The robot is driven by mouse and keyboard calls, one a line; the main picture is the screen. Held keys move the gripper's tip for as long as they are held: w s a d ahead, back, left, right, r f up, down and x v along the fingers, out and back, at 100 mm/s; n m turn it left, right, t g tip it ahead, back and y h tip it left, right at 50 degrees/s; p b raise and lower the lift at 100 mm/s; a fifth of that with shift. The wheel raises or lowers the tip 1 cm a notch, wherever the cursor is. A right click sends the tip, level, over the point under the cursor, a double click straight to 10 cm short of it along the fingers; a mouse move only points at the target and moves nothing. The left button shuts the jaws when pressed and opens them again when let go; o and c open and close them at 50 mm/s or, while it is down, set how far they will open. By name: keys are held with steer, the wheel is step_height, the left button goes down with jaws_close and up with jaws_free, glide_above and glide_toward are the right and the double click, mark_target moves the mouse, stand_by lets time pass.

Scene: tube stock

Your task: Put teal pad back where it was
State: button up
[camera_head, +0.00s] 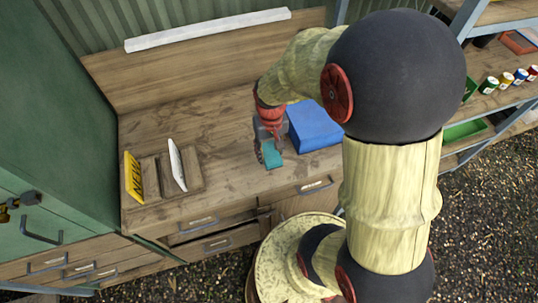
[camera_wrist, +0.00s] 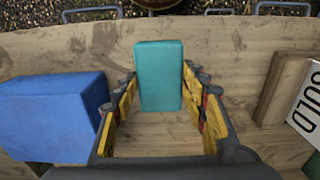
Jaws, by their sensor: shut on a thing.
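The teal pad (camera_head: 271,157) is a small block near the front of the wooden bench, just left of the blue block. In the wrist view the teal pad (camera_wrist: 160,75) stands lengthwise between the two fingers. My gripper (camera_head: 270,140) points down at the bench and is shut on the pad; its yellow-lined fingers (camera_wrist: 160,100) flank it. I cannot tell whether the pad touches the bench. A slotted wooden rack (camera_head: 149,180) stands to the left, holding a yellow sign (camera_head: 133,177) and a white card (camera_head: 177,164), with a gap between them.
The blue block (camera_head: 314,127) sits close to the right of my gripper; it also shows in the wrist view (camera_wrist: 50,115). The bench (camera_head: 220,130) is clear between rack and gripper. A green cabinet (camera_head: 60,110) borders the left. Shelves with small jars (camera_head: 490,84) stand at right.

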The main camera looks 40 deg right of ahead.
mark_target(269, 149)
steer(key=w+f, duration=0.1)
steer(key=w+d+f, duration=0.1)
steer(key=f, duration=0.1)
steer(key=w+d+f+b, duration=0.1)
steer(key=f, duration=0.1)
steer(key=shift+w+f, duration=0.25)
steer(key=shift+w, duration=0.1)
steer(key=shift+f+b, duration=0.35)
steer(key=shift+f, duration=1.15)
steer(key=shift+f, duration=0.1)
steer(key=o, duration=1)
steer(key=shift+o, duration=0.5)
